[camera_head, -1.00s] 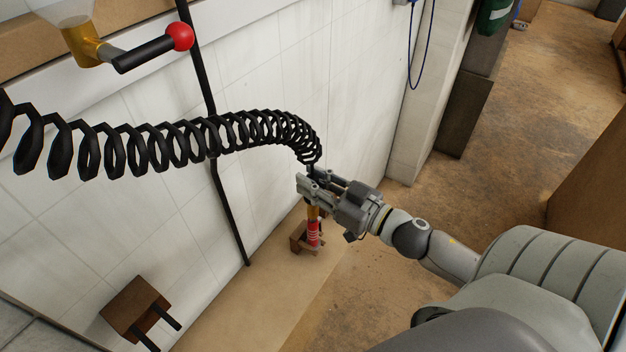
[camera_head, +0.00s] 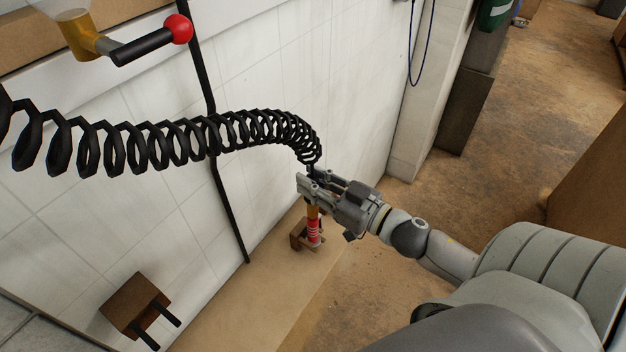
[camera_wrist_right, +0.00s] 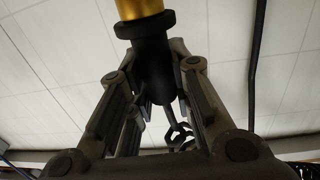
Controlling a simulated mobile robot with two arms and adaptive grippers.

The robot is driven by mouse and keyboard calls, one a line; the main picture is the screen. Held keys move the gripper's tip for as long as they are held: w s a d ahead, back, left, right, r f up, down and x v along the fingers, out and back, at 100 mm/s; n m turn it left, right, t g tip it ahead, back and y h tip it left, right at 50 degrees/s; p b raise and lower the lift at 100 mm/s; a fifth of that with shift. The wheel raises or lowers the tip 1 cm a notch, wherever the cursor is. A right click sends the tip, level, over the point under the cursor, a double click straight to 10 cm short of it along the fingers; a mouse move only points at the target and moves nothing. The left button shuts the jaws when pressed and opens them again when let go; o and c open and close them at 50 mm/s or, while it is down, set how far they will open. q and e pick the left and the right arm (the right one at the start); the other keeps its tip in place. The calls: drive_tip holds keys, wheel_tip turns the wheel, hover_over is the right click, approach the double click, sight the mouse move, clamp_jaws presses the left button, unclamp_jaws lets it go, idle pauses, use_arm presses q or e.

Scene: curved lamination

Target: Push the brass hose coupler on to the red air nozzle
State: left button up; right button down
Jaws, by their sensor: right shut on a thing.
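My right gripper (camera_head: 309,183) is shut on the black sleeve (camera_wrist_right: 155,70) of the brass hose coupler. The coupler's brass end (camera_head: 313,211) shows just below the fingers in the head view. It also shows at the top of the right wrist view (camera_wrist_right: 138,8). The red air nozzle (camera_head: 314,232) with pale bands stands in a brown wall bracket (camera_head: 297,237), directly below the brass end and roughly in line with it. They look touching or very close; I cannot tell how far the coupler sits on the nozzle. My left gripper is out of view.
A black coiled hose (camera_head: 180,145) runs from the left to the coupler, in front of the white tiled wall (camera_head: 350,90). A black vertical pipe (camera_head: 226,200), a red-knobbed valve lever (camera_head: 150,45) and another brown bracket (camera_head: 135,303) are at left. Open floor lies right.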

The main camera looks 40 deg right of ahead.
drive_tip(key=shift+p, duration=0.35)
drive_tip(key=shift+f, duration=0.6)
idle(0.9)
drive_tip(key=shift+r+p, duration=0.25)
drive_tip(key=shift+p, duration=0.05)
idle(0.7)
drive_tip(key=shift+p, duration=0.7)
idle(1.0)
drive_tip(key=shift+s+f, duration=0.1)
drive_tip(key=shift+f, duration=0.3)
idle(0.7)
drive_tip(key=c, duration=1.2)
unclamp_jaws()
